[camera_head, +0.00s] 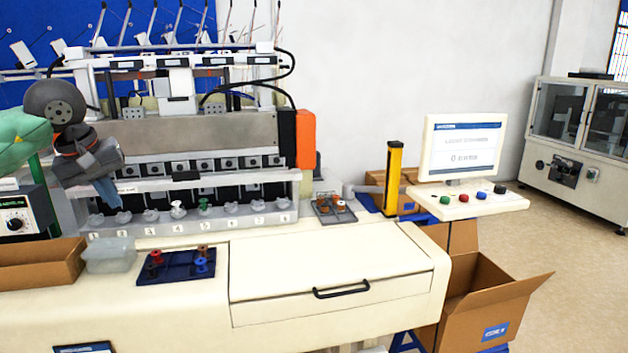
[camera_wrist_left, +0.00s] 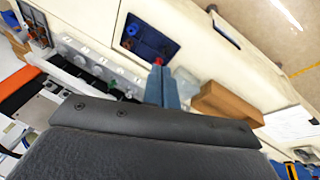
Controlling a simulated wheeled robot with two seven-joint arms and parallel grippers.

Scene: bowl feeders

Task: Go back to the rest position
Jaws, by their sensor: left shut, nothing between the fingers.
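My left gripper (camera_head: 108,192) is at the left of the head view, in front of the feeder machine (camera_head: 190,135) and above the row of numbered bowls (camera_head: 150,217). Its blue fingers are together and empty. In the left wrist view the fingers (camera_wrist_left: 162,84) point toward the table, with a dark blue tray (camera_wrist_left: 150,42) beyond them. My right gripper is not in view.
A navy tray (camera_head: 174,267) with several spools, a clear box (camera_head: 108,256) and a brown carton (camera_head: 40,270) stand on the white bench. A grey tray (camera_head: 335,208), yellow post (camera_head: 393,180) and monitor (camera_head: 462,147) are to the right. The bench's right front top is clear.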

